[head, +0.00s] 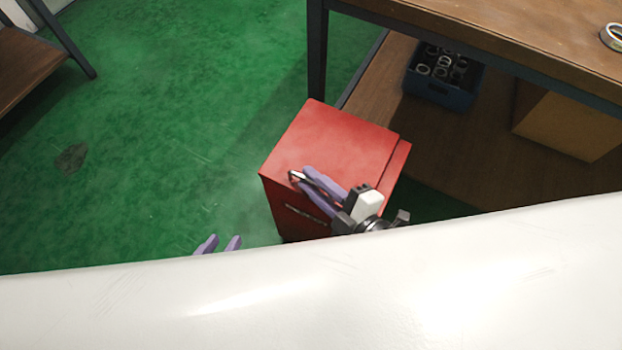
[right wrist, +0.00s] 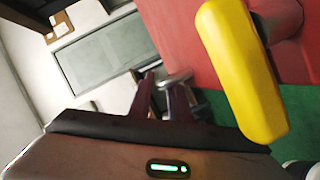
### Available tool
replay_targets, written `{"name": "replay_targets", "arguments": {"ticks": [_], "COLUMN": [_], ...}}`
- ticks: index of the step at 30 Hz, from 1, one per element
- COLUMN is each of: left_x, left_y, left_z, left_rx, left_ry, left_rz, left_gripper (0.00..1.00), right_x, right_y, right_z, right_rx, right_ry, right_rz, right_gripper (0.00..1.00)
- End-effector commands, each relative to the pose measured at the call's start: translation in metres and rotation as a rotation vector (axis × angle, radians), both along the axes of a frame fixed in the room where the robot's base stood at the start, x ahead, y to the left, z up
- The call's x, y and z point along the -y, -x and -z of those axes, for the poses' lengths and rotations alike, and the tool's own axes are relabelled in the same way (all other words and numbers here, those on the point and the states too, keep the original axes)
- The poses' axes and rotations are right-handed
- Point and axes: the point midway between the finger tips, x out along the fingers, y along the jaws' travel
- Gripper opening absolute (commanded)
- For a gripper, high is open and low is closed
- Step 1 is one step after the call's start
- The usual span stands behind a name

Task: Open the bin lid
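The red bin (head: 325,150) stands on the floor, and its top lid is down. My right gripper (head: 298,179) is over the near part of the bin's top. Its two purple fingers are apart, with a dark, shiny bar-like piece between them. Contact with the lid cannot be told. In the right wrist view the fingers (right wrist: 163,82) are apart beside a small grey metal piece (right wrist: 176,77) near their tips, with a red surface (right wrist: 180,35) behind. My left gripper (head: 219,243) shows only two separated fingertips, left of the bin. The bin's lower front is hidden.
A yellow rounded piece (right wrist: 240,65) is close in the right wrist view. A wooden workbench (head: 500,35) stands behind the bin, with a blue crate of rings (head: 445,97) and a cardboard box (head: 565,125) on its lower shelf.

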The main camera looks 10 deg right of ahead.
Motion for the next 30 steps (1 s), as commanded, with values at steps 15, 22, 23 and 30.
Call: {"name": "replay_targets", "arguments": {"ticks": [15,22,23,30], "left_x": [0.0,0.0,0.0,-0.001], "left_y": [0.001,0.001,0.001,0.004], "left_z": [0.0,0.0,-0.001,-0.016], "left_rx": [0.0,0.0,0.0,-0.009], "left_ry": [0.002,0.002,0.002,-0.013], "left_rz": [-0.001,-0.001,-0.001,0.008], "left_gripper": [0.3,0.3,0.3,0.3], "right_x": [-0.004,-0.004,-0.004,-0.003], "right_y": [-0.006,-0.006,-0.006,-0.007], "right_z": [0.002,0.001,0.001,-0.013], "right_rx": [0.0,-0.002,-0.002,-0.032], "right_ry": [0.0,0.0,-0.001,-0.021], "right_rz": [0.001,0.001,0.001,0.0], "right_gripper": [0.0,0.0,0.0,0.0]}}
